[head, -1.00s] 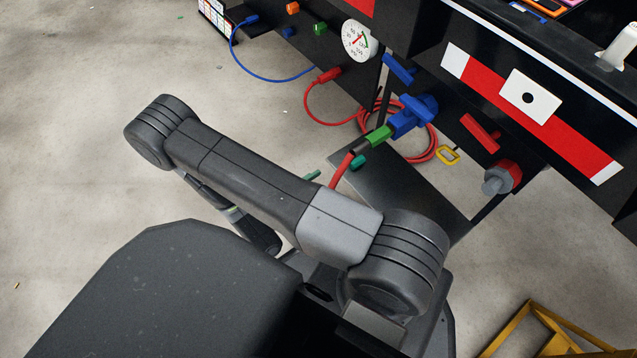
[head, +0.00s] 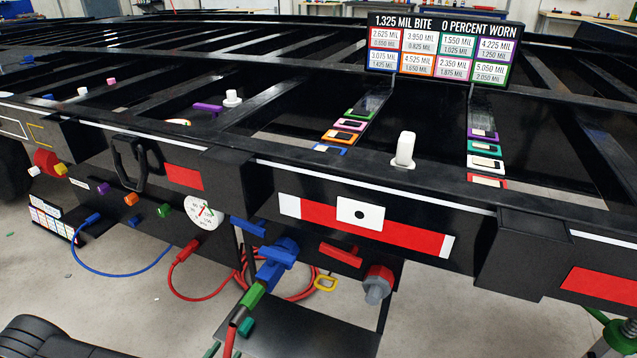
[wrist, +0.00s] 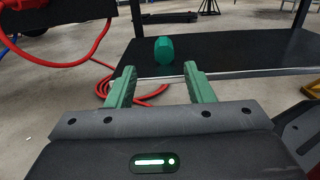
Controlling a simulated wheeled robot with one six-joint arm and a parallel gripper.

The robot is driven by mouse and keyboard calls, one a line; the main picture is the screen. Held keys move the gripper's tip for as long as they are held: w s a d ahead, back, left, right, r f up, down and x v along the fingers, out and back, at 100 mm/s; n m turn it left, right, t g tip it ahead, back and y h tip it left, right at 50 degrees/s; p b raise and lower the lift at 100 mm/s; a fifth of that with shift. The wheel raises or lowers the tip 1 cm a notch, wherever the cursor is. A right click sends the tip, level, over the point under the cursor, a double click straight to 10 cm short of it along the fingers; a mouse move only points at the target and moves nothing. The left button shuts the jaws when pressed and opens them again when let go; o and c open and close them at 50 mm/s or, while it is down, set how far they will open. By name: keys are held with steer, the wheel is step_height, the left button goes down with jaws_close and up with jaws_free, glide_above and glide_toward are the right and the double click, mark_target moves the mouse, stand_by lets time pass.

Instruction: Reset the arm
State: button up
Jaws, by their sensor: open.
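My gripper (wrist: 155,88) shows in the wrist view with its two green fingers spread apart and nothing between them. A small green knob-like piece (wrist: 164,50) stands on a black plate (wrist: 235,50) beyond the fingertips, apart from them. In the head view only a dark part of my arm shows at the bottom left corner; my gripper is not seen there. The same plate (head: 300,335) hangs low under the trailer frame (head: 480,240) in the head view, with a green piece (head: 246,326) at its left edge.
A blue valve (head: 276,262) with a green connector (head: 252,296) sits at the frame's front. Red hose (head: 300,293) coils behind it, and red hose (wrist: 90,40) also loops left of my gripper. A white gauge (head: 203,214) and a sign board (head: 436,45) are on the frame. Floor is open at left.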

mark_target(240, 333)
steer(key=shift+b+x, duration=0.85)
steer(key=shift+x, duration=3.25)
